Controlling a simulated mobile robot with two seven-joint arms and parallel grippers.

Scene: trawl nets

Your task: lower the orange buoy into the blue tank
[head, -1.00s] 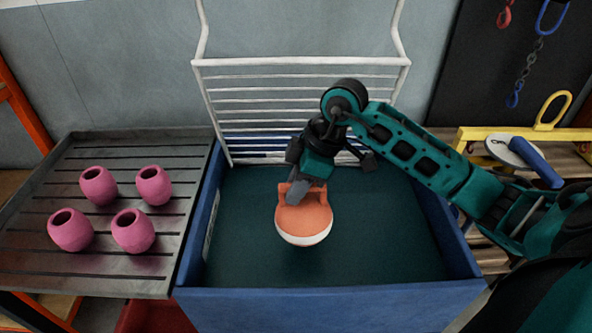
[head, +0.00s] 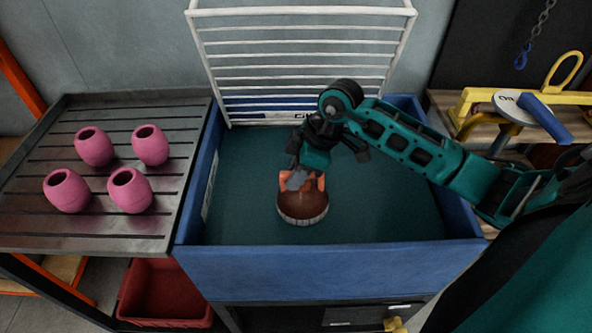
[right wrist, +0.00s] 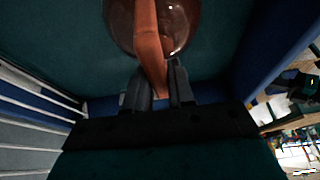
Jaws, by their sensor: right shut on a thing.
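The orange buoy (head: 303,207) hangs inside the blue tank (head: 330,268), near its middle. Its round body looks dark brown with a dulled pale band, apparently under the surface of the dark teal water (head: 385,200), while its handle stays bright orange. My right gripper (head: 299,181) is shut on the handle, above the body. The right wrist view shows the handle (right wrist: 150,45) between the two dark fingers (right wrist: 158,82), with the glossy reddish-brown body behind it. The tank floor and the buoy's underside cannot be made out. My left gripper is not in view.
A dark slatted table (head: 150,222) with several pink pots stands left of the tank. A white wire rack (head: 300,55) rises at the tank's back edge. A yellow frame with a round dial (head: 530,115) stands at right. A red bin (head: 165,290) is below the table.

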